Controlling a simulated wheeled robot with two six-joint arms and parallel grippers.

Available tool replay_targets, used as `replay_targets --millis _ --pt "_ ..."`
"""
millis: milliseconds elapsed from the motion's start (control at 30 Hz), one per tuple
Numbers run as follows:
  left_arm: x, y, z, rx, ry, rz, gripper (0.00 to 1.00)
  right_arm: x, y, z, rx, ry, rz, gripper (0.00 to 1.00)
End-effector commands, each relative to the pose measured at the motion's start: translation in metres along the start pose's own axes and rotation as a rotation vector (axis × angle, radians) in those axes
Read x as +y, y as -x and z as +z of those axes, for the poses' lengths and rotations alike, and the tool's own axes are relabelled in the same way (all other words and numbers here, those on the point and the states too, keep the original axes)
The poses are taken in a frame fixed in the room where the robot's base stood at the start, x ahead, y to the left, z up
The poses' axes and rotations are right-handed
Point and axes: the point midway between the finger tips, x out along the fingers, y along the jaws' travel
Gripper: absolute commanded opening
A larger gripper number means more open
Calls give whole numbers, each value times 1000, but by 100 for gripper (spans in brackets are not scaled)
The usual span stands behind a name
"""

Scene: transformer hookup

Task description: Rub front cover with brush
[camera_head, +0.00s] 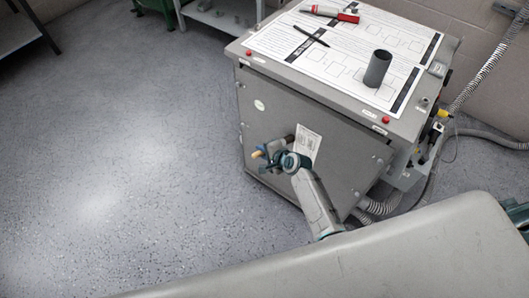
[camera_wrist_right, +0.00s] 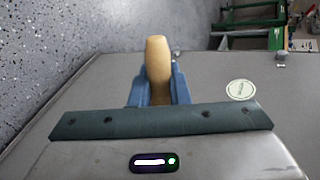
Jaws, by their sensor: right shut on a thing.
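The front cover (camera_head: 275,125) is the flat grey panel on the near side of a grey transformer cabinet. My right gripper (camera_head: 271,151) is in front of the middle of this cover. In the right wrist view the blue fingers (camera_wrist_right: 158,92) are shut on the tan wooden handle of the brush (camera_wrist_right: 158,65). The handle's end also shows as a small tan tip in the head view (camera_head: 257,154). The brush's bristles are hidden, so I cannot tell whether they touch the cover. The cover fills the background of the wrist view (camera_wrist_right: 95,85). My left gripper is not in view.
On the cabinet top lie printed sheets (camera_head: 345,50), a dark pen (camera_head: 311,36) and a red-and-white tool (camera_head: 330,13). A dark cylinder (camera_head: 377,68) stands there. Hoses (camera_head: 480,80) run at the cabinet's right. The floor at left (camera_head: 130,150) is clear.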

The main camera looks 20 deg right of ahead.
Motion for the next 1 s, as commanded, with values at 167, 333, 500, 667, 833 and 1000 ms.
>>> replay_targets --millis 167,333,500,667,833,1000 --pt "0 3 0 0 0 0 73 1 1 4 -1 -1 1 0" --pt "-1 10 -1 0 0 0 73 5 4 18 -2 -4 2 0" --pt "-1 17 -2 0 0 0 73 10 7 34 -2 -2 2 0" --pt "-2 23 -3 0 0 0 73 15 9 49 -2 -4 1 0" --pt "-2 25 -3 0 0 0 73 18 10 57 -1 -2 1 0" --pt "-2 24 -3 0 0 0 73 19 10 57 -1 -1 1 0"
